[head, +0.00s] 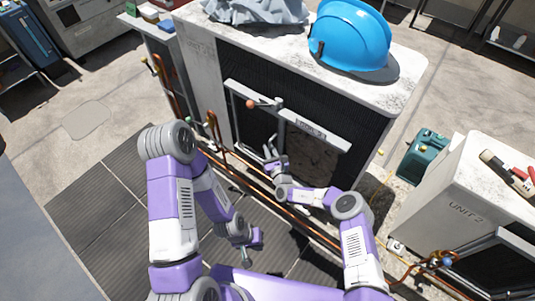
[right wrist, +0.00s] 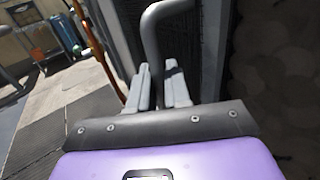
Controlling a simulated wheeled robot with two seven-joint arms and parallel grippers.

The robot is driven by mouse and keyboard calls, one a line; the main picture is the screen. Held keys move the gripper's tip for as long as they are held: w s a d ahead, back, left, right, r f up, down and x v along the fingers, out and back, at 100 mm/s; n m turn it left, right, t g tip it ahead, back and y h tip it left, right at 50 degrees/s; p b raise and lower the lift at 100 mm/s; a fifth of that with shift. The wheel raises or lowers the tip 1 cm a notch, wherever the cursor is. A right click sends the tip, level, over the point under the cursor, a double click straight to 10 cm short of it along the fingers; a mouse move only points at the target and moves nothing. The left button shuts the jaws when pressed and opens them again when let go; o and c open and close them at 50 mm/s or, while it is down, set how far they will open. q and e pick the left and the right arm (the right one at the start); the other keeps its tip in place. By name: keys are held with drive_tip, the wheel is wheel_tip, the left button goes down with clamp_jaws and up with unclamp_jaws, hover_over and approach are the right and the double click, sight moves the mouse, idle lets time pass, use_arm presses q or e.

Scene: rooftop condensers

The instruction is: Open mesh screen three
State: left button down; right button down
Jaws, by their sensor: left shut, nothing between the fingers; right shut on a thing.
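The condenser in the middle of the head view has a pale cabinet (head: 205,75) and a dark front in a grey frame. A pale rail with a small label plate (head: 311,130) crosses this front; I cannot read the label surely. The dark mesh screen (head: 256,127) shows left of a grey upright bar (head: 281,128). My right gripper (head: 274,158) is shut on a bent grey handle, which rises between its fingers in the right wrist view (right wrist: 154,45). My left gripper (head: 246,247) is shut and empty, low over the floor, apart from the cabinet.
An orange knob (head: 251,104) is on the frame. Copper pipes (head: 290,208) run low along the cabinet's front. A blue hard hat (head: 350,38) sits on top. Unit 2 (head: 462,185) and a teal case (head: 423,155) stand at right. Dark floor mats (head: 95,200) lie clear at left.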

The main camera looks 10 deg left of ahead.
drive_tip(key=shift+a, duration=0.1)
drive_tip(key=c, duration=1.3)
unclamp_jaws()
drive_tip(key=p+v, duration=0.3)
drive_tip(key=v, duration=0.4)
drive_tip(key=shift+s+d+p, duration=0.2)
drive_tip(key=shift+s+p, duration=0.05)
drive_tip(key=shift+p, duration=0.05)
